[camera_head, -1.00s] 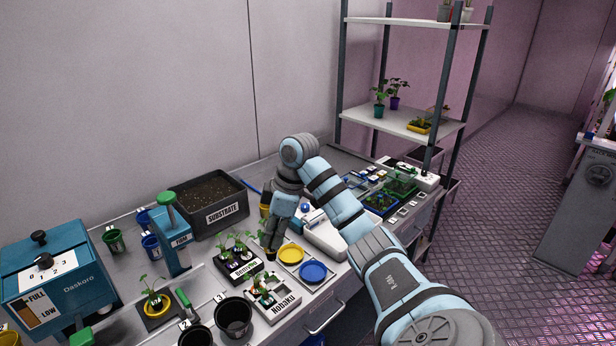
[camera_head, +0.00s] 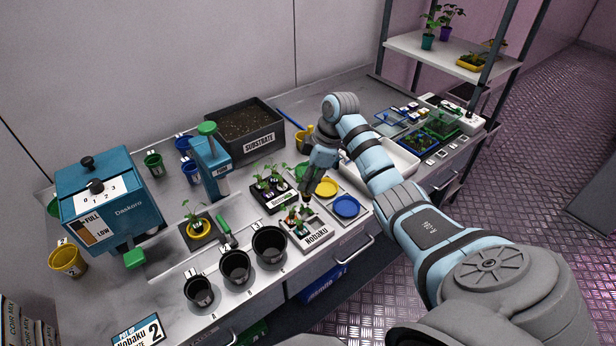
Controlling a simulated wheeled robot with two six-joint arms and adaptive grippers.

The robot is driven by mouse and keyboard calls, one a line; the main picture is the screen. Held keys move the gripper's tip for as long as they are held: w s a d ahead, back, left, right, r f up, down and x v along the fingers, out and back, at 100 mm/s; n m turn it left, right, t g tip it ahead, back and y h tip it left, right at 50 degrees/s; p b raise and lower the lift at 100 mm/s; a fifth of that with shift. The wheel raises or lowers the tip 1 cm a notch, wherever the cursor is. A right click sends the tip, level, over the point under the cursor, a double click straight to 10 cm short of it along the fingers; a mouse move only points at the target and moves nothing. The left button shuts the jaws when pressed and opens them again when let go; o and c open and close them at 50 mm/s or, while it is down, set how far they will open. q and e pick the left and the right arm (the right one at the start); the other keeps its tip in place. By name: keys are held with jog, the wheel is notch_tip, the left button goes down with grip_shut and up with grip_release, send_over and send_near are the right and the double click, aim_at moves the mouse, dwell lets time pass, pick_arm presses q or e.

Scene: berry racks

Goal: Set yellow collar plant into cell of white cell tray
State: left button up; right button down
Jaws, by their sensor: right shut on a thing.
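The white cell tray (camera_head: 312,243), labelled Nobaku, lies near the front edge of the bench with small green seedlings standing in it. My right gripper (camera_head: 306,197) points down at the back of this tray. It is shut on a small plant (camera_head: 302,211), whose leaves show right below the fingertips. The plant's collar, and whether its base sits in a cell, cannot be made out. A black tray (camera_head: 268,208) with several seedlings stands just left of the gripper. My left gripper is out of view.
Black pots (camera_head: 235,268) stand at the front left. A potted plant (camera_head: 200,229), a blue dispenser (camera_head: 212,170) and the substrate bin (camera_head: 260,143) stand farther left and back.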

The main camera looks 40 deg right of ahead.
aim_at(308, 199)
jog(key=shift+f+b, duration=0.5)
jog(key=shift+f, duration=0.4)
jog(key=shift+a+f, duration=0.15)
jog(key=shift+f, duration=0.1)
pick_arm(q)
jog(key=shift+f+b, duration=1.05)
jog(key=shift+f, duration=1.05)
pick_arm(e)
jog(key=shift+f, duration=2.55)
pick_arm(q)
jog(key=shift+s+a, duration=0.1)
pick_arm(e)
jog(key=c, duration=1.6)
grip_release()
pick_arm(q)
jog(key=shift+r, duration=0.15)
pick_arm(e)
jog(key=shift+r, duration=0.15)
